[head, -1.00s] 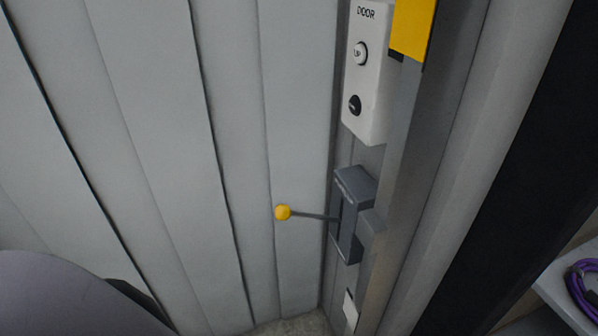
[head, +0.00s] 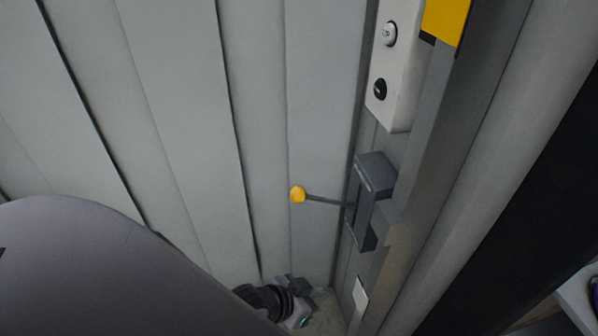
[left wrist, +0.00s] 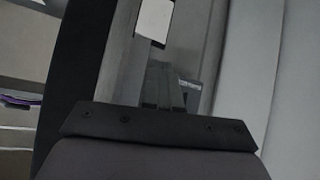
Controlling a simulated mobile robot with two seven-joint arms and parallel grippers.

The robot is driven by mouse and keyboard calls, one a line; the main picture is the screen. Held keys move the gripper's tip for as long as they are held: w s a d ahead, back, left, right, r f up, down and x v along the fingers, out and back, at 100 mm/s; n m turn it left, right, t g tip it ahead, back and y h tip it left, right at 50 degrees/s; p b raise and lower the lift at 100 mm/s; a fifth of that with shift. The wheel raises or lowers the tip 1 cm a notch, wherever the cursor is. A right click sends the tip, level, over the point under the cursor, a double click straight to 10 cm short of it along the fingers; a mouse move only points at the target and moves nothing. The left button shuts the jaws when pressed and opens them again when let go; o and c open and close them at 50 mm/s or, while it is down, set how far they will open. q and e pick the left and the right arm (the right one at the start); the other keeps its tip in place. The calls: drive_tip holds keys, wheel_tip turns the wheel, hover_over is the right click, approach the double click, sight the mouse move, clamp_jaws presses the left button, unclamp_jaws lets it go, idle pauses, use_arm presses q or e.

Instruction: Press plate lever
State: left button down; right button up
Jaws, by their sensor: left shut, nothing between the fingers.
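The plate lever is a thin grey rod with a yellow ball knob (head: 298,195). It sticks out to the left from a dark grey slotted box (head: 370,203) on the door post, tilted slightly from level. My left gripper (head: 305,292) is low in the head view, below the knob and apart from it, partly hidden behind my own arm. It is shut and empty. In the left wrist view the closed fingers (left wrist: 166,88) point up past the dark gripper body, with part of the grey box (left wrist: 188,94) behind them. My right gripper is not in view.
A white door control panel (head: 392,75) with two buttons is above the lever box. A yellow plate (head: 447,20) is at the top of the post. A small white plate (head: 360,296) is below the box. Ribbed grey wall panels fill the left.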

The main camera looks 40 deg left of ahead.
use_arm(q)
drive_tip(key=w+a+r+m+g, duration=0.3)
drive_tip(key=w+r+m+g, duration=0.15)
drive_tip(key=w+r, duration=0.85)
drive_tip(key=a+r+g, duration=0.1)
drive_tip(key=a+r, duration=0.2)
drive_tip(key=r, duration=0.4)
drive_tip(key=a+r+g+y+p, duration=0.1)
drive_tip(key=a+r, duration=0.3)
drive_tip(key=r, duration=0.3)
drive_tip(key=s+a+r+g+y, duration=0.1)
drive_tip(key=a+r+g, duration=0.1)
drive_tip(key=r, duration=0.4)
drive_tip(key=shift+a+r, duration=0.4)
drive_tip(key=shift+a, duration=0.4)
drive_tip(key=shift+s+m, duration=0.1)
drive_tip(key=shift+m, duration=0.15)
drive_tip(key=shift+s+d+f+p, duration=0.1)
drive_tip(key=shift+d+f+p, duration=0.1)
drive_tip(key=shift+f, duration=2.1)
drive_tip(key=shift+s+d+f+p, duration=0.15)
drive_tip(key=shift+d+f, duration=0.1)
drive_tip(key=shift+f, duration=2)
drive_tip(key=shift+s+d+f+p, duration=0.1)
drive_tip(key=shift+d+f+p, duration=0.1)
drive_tip(key=shift+f, duration=2.1)
